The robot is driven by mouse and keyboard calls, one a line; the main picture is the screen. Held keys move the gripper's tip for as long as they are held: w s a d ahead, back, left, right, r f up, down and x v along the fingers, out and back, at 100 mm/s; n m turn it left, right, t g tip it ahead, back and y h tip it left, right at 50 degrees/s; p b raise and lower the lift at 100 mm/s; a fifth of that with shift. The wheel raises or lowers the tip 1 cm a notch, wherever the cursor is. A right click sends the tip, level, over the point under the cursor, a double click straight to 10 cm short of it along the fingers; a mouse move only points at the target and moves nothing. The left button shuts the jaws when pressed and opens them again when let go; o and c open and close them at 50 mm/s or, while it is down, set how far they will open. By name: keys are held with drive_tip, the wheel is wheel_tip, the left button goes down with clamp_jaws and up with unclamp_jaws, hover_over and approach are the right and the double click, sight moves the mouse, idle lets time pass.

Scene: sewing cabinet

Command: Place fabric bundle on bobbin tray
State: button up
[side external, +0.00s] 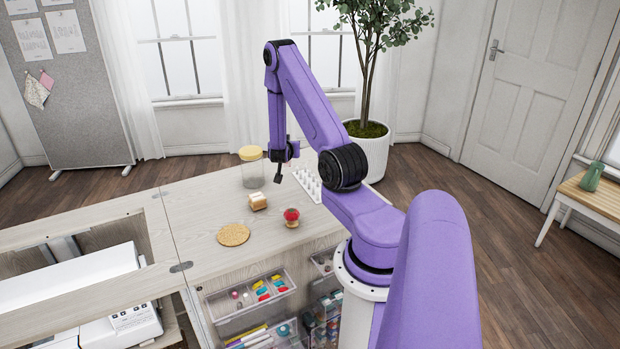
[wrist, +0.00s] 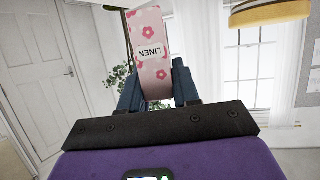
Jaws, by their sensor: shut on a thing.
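The fabric bundle (wrist: 152,62), pink with a flower print and a white LINEN label, is in the wrist view between the two dark fingers of my gripper (wrist: 157,88). My gripper is shut on it and holds it up. In the side view my gripper (side external: 279,172) is low over the cabinet top, just left of the white bobbin tray (side external: 309,188), and the bundle cannot be made out clearly there. The tray has rows of small pegs and lies near the far right edge of the top. My arm hides part of its surroundings.
A glass jar with a yellow lid (side external: 252,170) stands left of my gripper. A small wooden block (side external: 258,201), a red pincushion (side external: 291,214) and a cork coaster (side external: 234,235) lie nearer the front. The top (side external: 200,210) is bare at the left.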

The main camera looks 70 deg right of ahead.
drive_tip(key=s+d+m+g, duration=0.3)
drive_tip(key=s+d, duration=0.3)
wheel_tip(320, 180, down, 8)
drive_tip(key=shift+s+d, duration=0.25)
drive_tip(key=shift+f, duration=0.25)
drive_tip(key=o, duration=1)
drive_tip(key=shift+r, duration=0.1)
